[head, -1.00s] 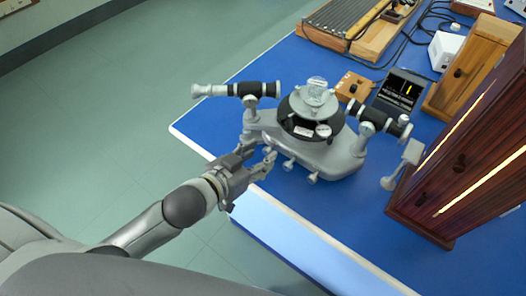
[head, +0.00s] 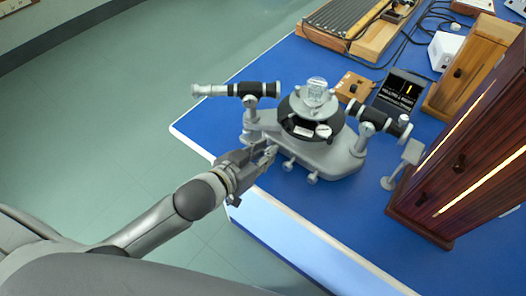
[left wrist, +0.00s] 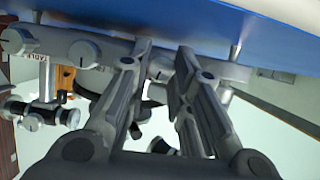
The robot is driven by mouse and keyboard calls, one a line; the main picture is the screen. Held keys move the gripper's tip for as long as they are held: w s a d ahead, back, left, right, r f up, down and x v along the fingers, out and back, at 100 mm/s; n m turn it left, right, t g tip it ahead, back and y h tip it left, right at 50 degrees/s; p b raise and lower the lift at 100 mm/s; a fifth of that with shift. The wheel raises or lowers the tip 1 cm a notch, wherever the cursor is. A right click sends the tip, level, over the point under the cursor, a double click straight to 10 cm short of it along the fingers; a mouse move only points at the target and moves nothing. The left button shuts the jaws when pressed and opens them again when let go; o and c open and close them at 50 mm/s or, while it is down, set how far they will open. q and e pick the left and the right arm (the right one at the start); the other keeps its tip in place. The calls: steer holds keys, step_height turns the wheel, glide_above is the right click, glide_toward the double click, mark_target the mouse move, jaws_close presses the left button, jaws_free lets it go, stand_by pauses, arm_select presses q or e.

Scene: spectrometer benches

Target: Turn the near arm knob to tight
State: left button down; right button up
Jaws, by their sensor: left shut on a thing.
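The spectrometer (head: 330,155) stands at the corner of the blue bench, with a row of small grey knobs along its near side. Two of these knobs, a middle one (head: 288,164) and a right one (head: 312,178), show clear of the gripper in the head view. My left gripper (head: 270,152) is at the left end of the row, shut on the end knob. In the left wrist view this knob (left wrist: 160,68) sits between the two fingers; the picture is upside down there, and another knob (left wrist: 85,52) is beside them. My right gripper is not in view.
The blue bench top (head: 300,205) is bare in front of the spectrometer. A dark wooden cabinet (head: 465,165) and a small grey stand (head: 400,165) are to the right. A telescope tube (head: 235,90) sticks out above the gripper on the left.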

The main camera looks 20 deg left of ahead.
arm_select(q)
steer(key=shift+d+r+m+t+y+p, duration=0.15)
steer(key=shift+m+t+y+p, duration=0.15)
steer(key=shift+m+y+p, duration=0.6)
steer(key=shift+s+d+m+p, duration=0.1)
steer(key=shift+m+p, duration=0.45)
steer(key=shift+m, duration=0.15)
steer(key=shift+f+m+t+y, duration=0.25)
steer(key=shift+m+t+y, duration=0.15)
steer(key=shift+m, duration=0.2)
steer(key=shift+d+f+m+t+y, duration=0.1)
steer(key=shift+m+t+y, duration=0.25)
steer(key=shift+m, duration=0.35)
steer(key=shift+f+m+t+y+b, duration=0.15)
steer(key=shift+m+t+y+b, duration=0.15)
steer(key=shift+m+b, duration=0.35)
steer(key=shift+s+d+f+m+t+y+b, duration=0.1)
steer(key=shift+m+t+y+b, duration=0.15)
steer(key=shift+m+b, duration=0.35)
steer(key=shift+f+m+t+y+b, duration=0.1)
steer(key=shift+m+t+y+b, duration=0.1)
steer(key=shift+m+b, duration=0.4)
steer(key=shift+r+m+t+b, duration=0.15)
steer(key=shift+m+t+b, duration=0.15)
steer(key=shift+m+b, duration=0.45)
